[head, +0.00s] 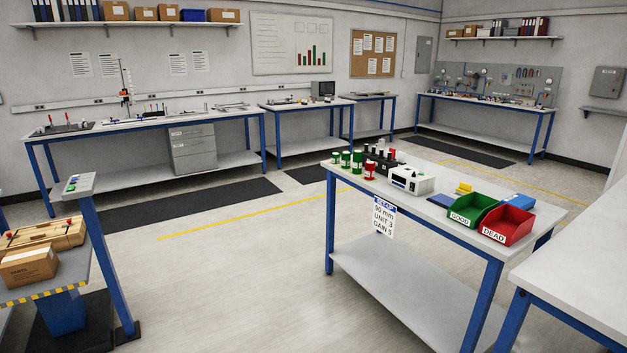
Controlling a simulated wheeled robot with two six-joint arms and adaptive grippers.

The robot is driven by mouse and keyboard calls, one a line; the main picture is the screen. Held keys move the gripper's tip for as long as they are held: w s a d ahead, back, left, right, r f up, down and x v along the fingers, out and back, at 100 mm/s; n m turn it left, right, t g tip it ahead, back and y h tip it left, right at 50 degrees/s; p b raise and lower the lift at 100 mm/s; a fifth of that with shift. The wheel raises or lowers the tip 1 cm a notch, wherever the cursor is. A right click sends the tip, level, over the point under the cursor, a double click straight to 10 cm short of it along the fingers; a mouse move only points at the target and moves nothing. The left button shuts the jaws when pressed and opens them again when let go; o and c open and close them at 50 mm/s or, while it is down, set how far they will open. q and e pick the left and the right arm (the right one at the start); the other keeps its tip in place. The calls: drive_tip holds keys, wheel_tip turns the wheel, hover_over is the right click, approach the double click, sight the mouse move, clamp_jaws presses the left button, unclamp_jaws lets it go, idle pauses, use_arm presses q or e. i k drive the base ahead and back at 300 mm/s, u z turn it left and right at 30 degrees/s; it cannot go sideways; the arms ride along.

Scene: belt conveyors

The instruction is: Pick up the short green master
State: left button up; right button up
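A few green cylinders with pale bands stand upright at the left end of the blue-legged workbench (345,174) in the head view. The leftmost green cylinder (336,158) looks shortest, with another green cylinder (346,158) beside it and a taller green cylinder (357,161) to the right. At this size I cannot tell for certain which is the short master. A red cylinder (370,170) stands just right of them, nearer the front edge. Neither of my grippers is in view.
A white instrument (411,181), a green bin (472,212) marked GOOD and a red bin (507,226) marked DEAD share the bench. Several dark cylinders stand behind the red one. Open floor (240,265) lies left of the bench. A white table (585,265) stands close at right.

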sight(335, 155)
drive_tip(key=u, duration=0.25)
drive_tip(key=i, duration=2.1)
drive_tip(key=z, duration=0.45)
drive_tip(key=i, duration=1.45)
drive_tip(key=z, duration=0.55)
